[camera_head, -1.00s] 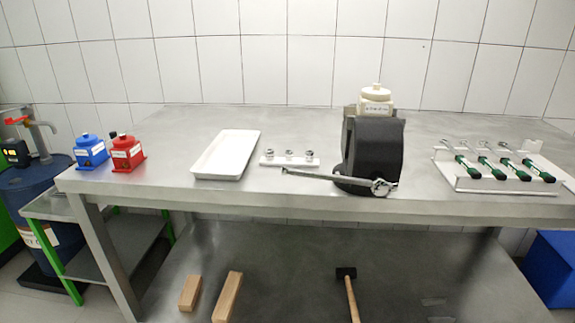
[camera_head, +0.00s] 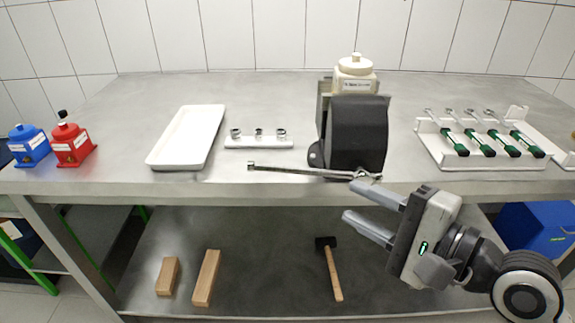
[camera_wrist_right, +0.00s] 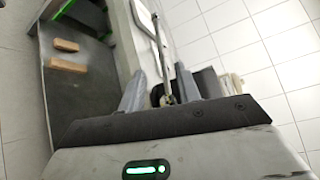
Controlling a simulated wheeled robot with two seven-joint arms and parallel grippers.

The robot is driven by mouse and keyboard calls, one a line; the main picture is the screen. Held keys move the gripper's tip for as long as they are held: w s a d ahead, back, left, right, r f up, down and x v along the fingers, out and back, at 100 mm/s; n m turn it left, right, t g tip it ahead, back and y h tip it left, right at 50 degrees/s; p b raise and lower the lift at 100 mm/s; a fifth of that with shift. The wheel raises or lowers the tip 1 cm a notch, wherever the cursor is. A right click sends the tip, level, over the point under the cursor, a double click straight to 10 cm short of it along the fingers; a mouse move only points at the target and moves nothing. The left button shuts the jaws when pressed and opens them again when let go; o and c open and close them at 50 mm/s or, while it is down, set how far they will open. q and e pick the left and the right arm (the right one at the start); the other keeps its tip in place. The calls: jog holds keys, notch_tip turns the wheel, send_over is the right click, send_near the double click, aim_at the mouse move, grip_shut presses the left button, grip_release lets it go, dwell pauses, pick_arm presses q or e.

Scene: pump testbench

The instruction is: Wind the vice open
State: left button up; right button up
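The dark grey vice (camera_head: 357,140) stands at the front edge of the steel bench, with a cream, labelled, lidded pot (camera_head: 354,75) at its top. The vice's long metal handle (camera_head: 300,171) sticks out to the left from a hub at the vice's front, nearly level. My right gripper (camera_head: 355,200) is open and empty in front of the bench edge, just below and right of the hub. In the right wrist view the handle (camera_wrist_right: 158,45) shows between the two spread fingers; contact cannot be told. My left gripper is not in view.
A white tray (camera_head: 188,137), a small rack with several fittings (camera_head: 259,143), and blue (camera_head: 29,146) and red (camera_head: 71,146) pots stand left. A rack of green-handled tools (camera_head: 484,157) stands right. Wooden blocks (camera_head: 206,278) and a mallet (camera_head: 331,268) lie on the lower shelf.

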aim_at(291, 172)
jog(key=p+x, duration=0.1)
jog(key=x, duration=1.4)
grip_shut()
